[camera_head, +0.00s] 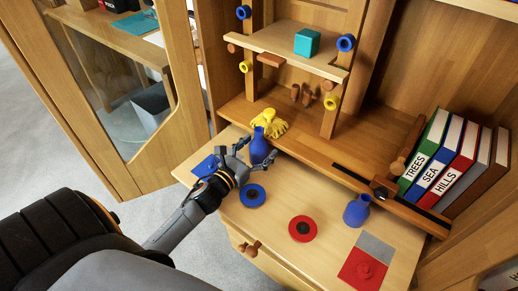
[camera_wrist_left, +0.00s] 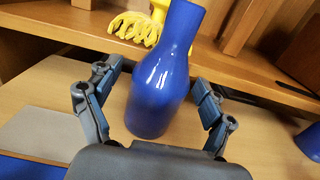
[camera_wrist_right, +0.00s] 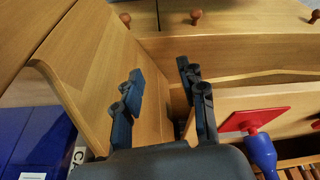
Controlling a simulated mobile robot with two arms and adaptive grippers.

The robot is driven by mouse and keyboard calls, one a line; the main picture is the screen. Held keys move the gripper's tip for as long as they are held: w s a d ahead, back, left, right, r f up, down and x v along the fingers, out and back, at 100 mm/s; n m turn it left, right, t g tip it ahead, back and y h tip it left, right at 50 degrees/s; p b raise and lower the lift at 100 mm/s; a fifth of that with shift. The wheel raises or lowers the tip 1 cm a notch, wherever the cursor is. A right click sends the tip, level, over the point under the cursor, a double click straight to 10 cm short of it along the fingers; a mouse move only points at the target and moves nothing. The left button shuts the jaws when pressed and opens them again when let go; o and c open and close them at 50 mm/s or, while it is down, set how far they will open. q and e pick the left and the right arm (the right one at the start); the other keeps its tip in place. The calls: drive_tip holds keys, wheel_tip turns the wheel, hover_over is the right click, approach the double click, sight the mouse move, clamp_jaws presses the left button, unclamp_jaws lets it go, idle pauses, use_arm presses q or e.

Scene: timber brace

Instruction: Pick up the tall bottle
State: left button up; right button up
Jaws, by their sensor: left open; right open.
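The tall blue bottle (camera_head: 260,147) stands upright on the desk surface near the shelf edge, in front of a yellow object. My left gripper (camera_head: 251,156) is open at the bottle. In the left wrist view the bottle (camera_wrist_left: 158,85) stands between the spread fingers of the left gripper (camera_wrist_left: 155,88), with a gap on both sides.
A blue ring (camera_head: 252,195) and a red disc (camera_head: 303,229) lie on the desk, with a red square (camera_head: 362,270) at the front right. A yellow glove-like object (camera_head: 270,123) lies behind the bottle. Several books (camera_head: 447,160) stand on the right. A teal cube (camera_head: 307,42) sits on the shelf.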

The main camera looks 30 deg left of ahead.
use_arm(q)
drive_tip(key=shift+c, duration=0.4)
drive_tip(key=c, duration=1.3)
drive_tip(key=shift+c, duration=0.2)
drive_tip(key=shift+r, duration=0.15)
